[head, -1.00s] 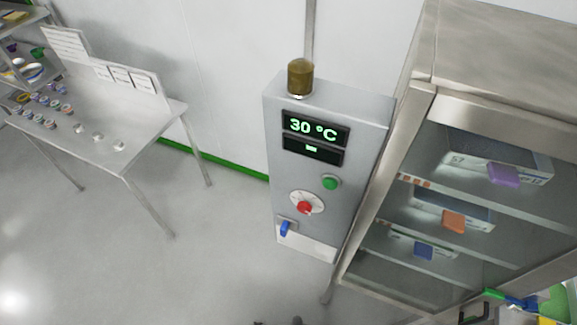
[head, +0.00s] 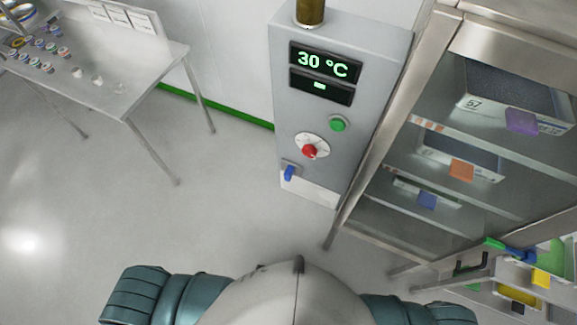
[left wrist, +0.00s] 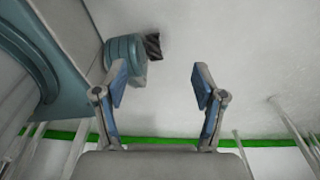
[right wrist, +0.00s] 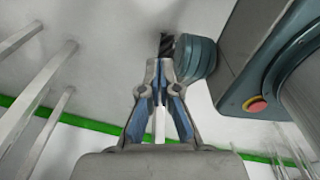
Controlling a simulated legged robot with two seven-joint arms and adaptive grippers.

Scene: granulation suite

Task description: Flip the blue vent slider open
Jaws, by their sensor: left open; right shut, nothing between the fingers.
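The blue vent slider (head: 289,173) sits low on the left of the grey control box (head: 325,160). It is small, and I cannot tell its exact position. My left gripper (left wrist: 159,88) shows in the left wrist view, with its fingers apart and nothing between them. My right gripper (right wrist: 158,66) shows in the right wrist view, with its fingers together and empty. Neither gripper shows in the head view, and the slider shows in neither wrist view.
The box also carries a red knob (head: 309,151), a green button (head: 338,124) and a 30 °C display (head: 320,64). A glass-fronted cabinet (head: 400,150) with boxes stands close on its right. A table (head: 150,80) stands at left. Open floor lies in front.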

